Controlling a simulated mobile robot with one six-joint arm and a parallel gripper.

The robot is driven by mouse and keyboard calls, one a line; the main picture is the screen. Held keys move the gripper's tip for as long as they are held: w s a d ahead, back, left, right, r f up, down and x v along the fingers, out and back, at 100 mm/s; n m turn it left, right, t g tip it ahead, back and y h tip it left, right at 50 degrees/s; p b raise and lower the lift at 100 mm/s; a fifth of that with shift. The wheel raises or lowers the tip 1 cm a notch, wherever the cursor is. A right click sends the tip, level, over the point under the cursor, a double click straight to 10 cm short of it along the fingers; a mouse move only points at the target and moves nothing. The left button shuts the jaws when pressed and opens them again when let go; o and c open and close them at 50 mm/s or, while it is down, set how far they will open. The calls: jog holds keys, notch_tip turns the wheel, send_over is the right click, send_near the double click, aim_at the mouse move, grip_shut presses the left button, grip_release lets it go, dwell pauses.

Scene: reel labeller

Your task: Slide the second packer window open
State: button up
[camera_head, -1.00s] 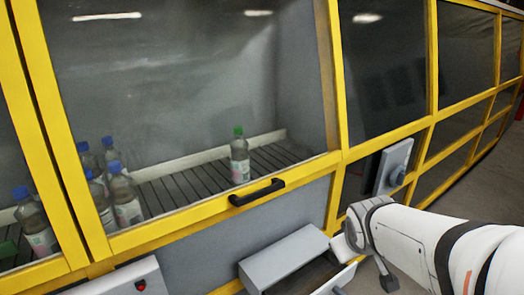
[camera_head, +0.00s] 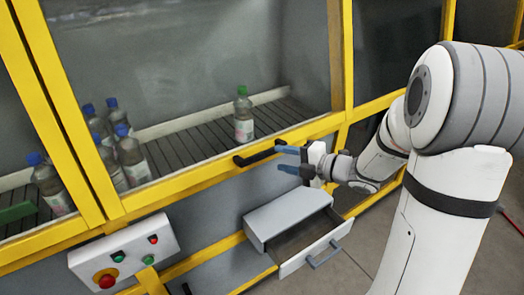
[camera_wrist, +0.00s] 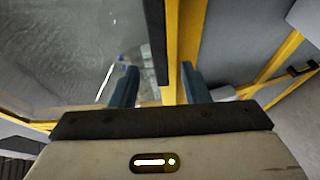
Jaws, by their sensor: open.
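The packer window (camera_head: 190,65) is a clear pane in a yellow frame, with a black bar handle (camera_head: 254,158) on its lower rail. The pane appears to fill its frame. My gripper (camera_head: 280,158) is open at the handle's right end, with one blue finger above and one below its level. In the wrist view the handle (camera_wrist: 154,40) is a dark bar reaching down between the spread fingers (camera_wrist: 158,72), beside the yellow rail. I cannot tell whether a finger touches it.
Behind the glass, a green-capped bottle (camera_head: 243,118) and several blue-capped bottles stand on a slatted conveyor (camera_head: 190,150). Below, a grey drawer (camera_head: 315,245) stands open. A button box (camera_head: 125,252) is at lower left.

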aim_at(266, 155)
jog(key=p+x, duration=0.1)
jog(key=x, duration=0.6)
jog(key=shift+w, duration=0.1)
grip_shut()
dwell(0.3)
